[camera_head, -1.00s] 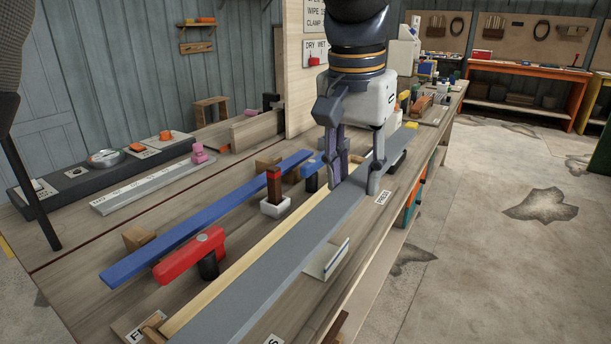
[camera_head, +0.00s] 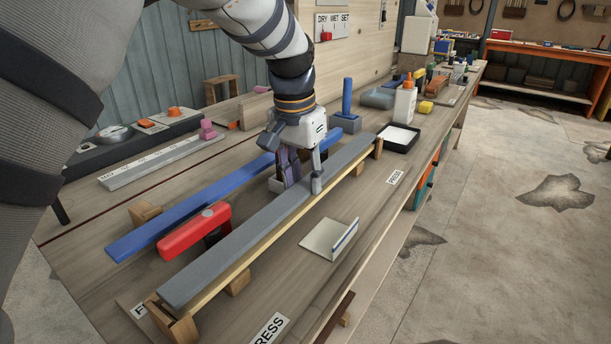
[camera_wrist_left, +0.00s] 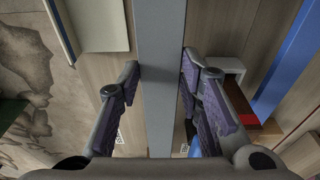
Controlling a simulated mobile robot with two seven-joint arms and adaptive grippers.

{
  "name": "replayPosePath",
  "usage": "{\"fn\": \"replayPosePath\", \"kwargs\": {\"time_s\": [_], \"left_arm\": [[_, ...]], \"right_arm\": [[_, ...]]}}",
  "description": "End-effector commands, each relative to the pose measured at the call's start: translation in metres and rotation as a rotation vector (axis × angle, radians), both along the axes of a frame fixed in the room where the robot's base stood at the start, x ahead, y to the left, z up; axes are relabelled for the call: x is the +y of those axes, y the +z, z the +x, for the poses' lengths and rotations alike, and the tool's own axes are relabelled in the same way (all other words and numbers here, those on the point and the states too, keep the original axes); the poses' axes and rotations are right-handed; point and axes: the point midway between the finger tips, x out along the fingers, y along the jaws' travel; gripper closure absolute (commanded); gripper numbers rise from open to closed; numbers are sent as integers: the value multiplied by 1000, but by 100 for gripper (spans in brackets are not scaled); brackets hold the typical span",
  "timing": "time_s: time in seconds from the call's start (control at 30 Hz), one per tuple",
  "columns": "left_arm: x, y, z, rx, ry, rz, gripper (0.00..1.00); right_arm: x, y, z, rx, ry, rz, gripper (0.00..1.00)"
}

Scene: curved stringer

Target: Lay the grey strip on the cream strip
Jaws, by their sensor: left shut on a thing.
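The grey strip (camera_head: 235,238) is long and lies lengthwise over the cream strip (camera_head: 250,257). Only a thin cream edge shows along its right side; the rest is hidden beneath. I cannot tell whether the two touch along their whole length. My left gripper (camera_head: 302,186) is shut on the grey strip around its middle, a finger on each side. In the left wrist view the grey strip (camera_wrist_left: 161,60) runs straight between the fingertips (camera_wrist_left: 159,78). My right gripper is in neither view.
Wooden blocks stand at the near end (camera_head: 176,322) and far end (camera_head: 378,148) of the strips. A cream angled piece (camera_head: 328,238) and a black tray (camera_head: 400,138) are to the right.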

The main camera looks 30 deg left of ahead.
Motion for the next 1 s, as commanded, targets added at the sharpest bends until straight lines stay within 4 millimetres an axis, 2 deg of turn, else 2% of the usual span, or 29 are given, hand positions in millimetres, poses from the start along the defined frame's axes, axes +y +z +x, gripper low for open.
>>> {"fn": "replayPosePath", "kwargs": {"time_s": [0.2, 0.67, 0.7, 0.77, 0.8, 1.0], "left_arm": [[0, 2, 0, -4, 0, 0, 100], [0, -10, 0, -4, 0, -1, 100], [0, -10, 0, -3, 0, 0, 65], [0, -10, 0, -3, 0, 0, 51], [0, -10, 0, -3, 0, 0, 47], [-1, -11, 0, -2, 0, 0, 47]], "right_arm": [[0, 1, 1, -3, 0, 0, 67], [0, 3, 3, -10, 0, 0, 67], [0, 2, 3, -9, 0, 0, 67], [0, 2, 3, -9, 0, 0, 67], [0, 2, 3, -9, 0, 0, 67], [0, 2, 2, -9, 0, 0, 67]]}}
